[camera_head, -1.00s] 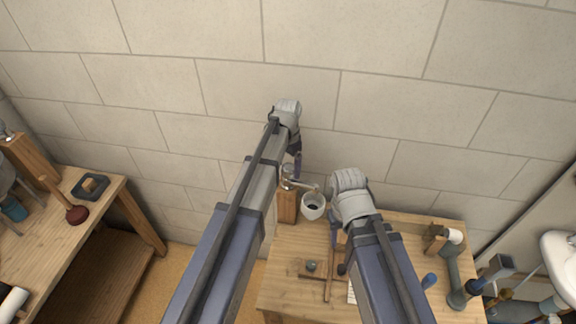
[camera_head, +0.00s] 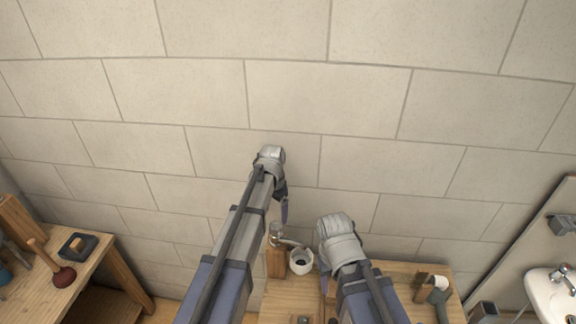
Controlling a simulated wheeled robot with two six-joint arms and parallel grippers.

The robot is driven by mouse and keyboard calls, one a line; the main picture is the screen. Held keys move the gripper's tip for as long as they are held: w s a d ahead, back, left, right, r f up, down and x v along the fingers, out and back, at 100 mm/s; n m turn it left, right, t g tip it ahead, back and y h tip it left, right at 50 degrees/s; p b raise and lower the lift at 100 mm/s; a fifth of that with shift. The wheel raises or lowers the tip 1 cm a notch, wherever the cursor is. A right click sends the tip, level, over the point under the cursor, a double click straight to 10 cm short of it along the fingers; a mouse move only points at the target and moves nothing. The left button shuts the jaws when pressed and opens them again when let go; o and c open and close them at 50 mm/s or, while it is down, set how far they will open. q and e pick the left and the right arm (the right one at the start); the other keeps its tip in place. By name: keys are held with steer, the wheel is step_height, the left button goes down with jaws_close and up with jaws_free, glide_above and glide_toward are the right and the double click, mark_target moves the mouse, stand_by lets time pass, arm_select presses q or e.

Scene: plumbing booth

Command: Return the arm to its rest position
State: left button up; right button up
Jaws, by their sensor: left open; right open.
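My two arms reach forward from the bottom of the head view. My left gripper (camera_head: 284,206) hangs below its pale wrist, in front of the wall and above the tap post. Only its dark fingers show, edge-on, with nothing seen between them. My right gripper (camera_head: 325,285) points down over the middle bench, to the right of a white cup-like fitting (camera_head: 301,261). Its fingers are mostly hidden behind its pale wrist and arm. Both grippers are open. A metal tap (camera_head: 283,236) sits on a wooden post (camera_head: 275,262), left of the white fitting.
The middle bench (camera_head: 415,271) bears a wooden block with a white roll (camera_head: 438,282). A left bench (camera_head: 92,262) holds a plunger (camera_head: 63,276) and a dark square tray (camera_head: 76,246). A white sink (camera_head: 552,293) stands at right. The block wall (camera_head: 330,95) is bare.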

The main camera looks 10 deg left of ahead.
arm_select(q)
steer(key=s+d+f+n+b, duration=0.1)
steer(key=s+d+f+b, duration=0.1)
steer(key=s+f+b, duration=0.2)
steer(key=s+d+f+n+b, duration=0.1)
steer(key=s+d+f+b, duration=0.2)
steer(key=s, duration=0.8)
steer(key=s+d+f+n+y+b, duration=0.1)
steer(key=s+d+f+b, duration=0.1)
steer(key=s+f+b, duration=0.3)
steer(key=s, duration=0.3)
steer(key=shift+s+d+f+b, duration=0.25)
steer(key=shift+d+b, duration=0.05)
